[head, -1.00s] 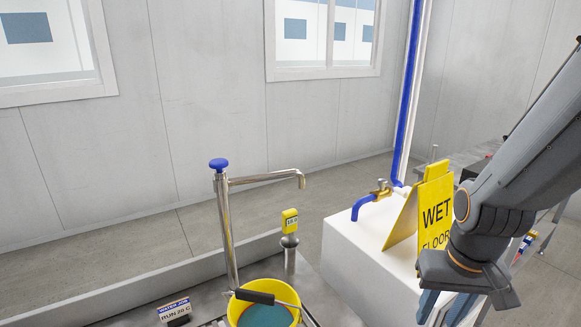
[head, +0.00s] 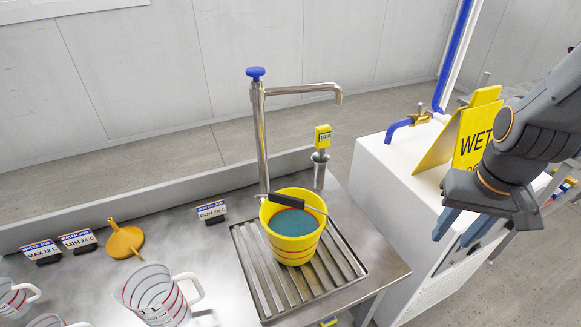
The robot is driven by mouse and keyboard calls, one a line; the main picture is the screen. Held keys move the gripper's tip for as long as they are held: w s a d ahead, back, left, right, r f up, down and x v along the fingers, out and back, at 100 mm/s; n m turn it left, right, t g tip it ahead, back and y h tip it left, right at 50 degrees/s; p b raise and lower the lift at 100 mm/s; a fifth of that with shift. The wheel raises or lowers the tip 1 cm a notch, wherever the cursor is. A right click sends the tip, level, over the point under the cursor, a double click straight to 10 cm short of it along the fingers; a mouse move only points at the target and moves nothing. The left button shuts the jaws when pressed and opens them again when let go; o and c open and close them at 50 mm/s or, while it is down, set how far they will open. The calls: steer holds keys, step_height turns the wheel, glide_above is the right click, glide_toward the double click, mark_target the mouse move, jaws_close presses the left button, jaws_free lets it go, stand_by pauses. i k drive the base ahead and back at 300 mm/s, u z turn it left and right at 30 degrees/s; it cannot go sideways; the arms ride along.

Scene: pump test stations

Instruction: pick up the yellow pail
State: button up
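The yellow pail (head: 294,248) stands upright on the slatted drain grate (head: 262,292) at the right end of the steel bench. It has red bands and blue-green contents. Its wire handle with a dark grip (head: 292,201) lies across the top rim. My gripper (head: 457,232) is to the right of the pail, in front of the white cabinet, apart from the pail. Its two blue fingers point down and are spread, with nothing seen between them.
A pump spout (head: 262,135) rises behind the pail, beside a yellow display (head: 322,138). A wet floor sign (head: 470,135) stands on the white cabinet (head: 385,172) with a blue tap. Jugs (head: 155,290), an orange funnel (head: 124,241) and label cards (head: 78,241) are on the bench's left.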

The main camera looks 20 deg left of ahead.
mark_target(293, 219)
steer(key=u, duration=1.4)
steer(key=k, duration=1.1)
steer(key=z, duration=0.85)
steer(key=i, duration=1.1)
steer(key=u, duration=0.85)
